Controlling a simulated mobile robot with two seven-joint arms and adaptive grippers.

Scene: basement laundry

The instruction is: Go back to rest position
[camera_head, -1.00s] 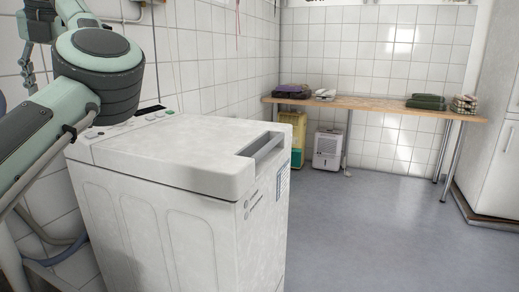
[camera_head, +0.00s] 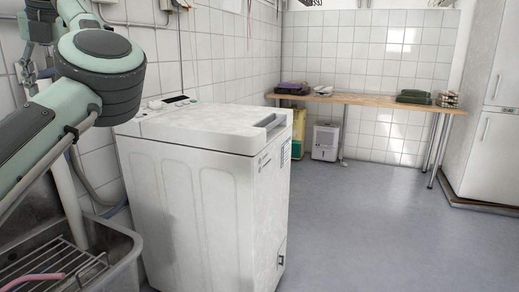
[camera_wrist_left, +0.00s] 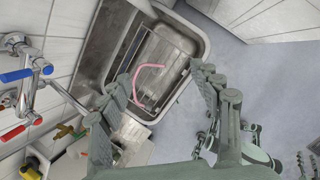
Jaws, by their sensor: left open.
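My left gripper (camera_wrist_left: 160,72) is open and empty in the left wrist view, its two fingers spread apart. It hangs above the area of a metal sink (camera_wrist_left: 188,32), with a pink curved item (camera_wrist_left: 137,84) visible between the fingers. In the head view my left arm comes in at the left edge, with a large dark-capped joint in front of the tiled wall.
A white top-loading washing machine (camera_head: 190,185) stands close by, right of the sink (camera_head: 122,262). Taps (camera_wrist_left: 28,72) with red and blue handles are on the wall. A wooden table (camera_head: 365,101) and a white fridge (camera_head: 485,150) stand farther back. The grey floor between is clear.

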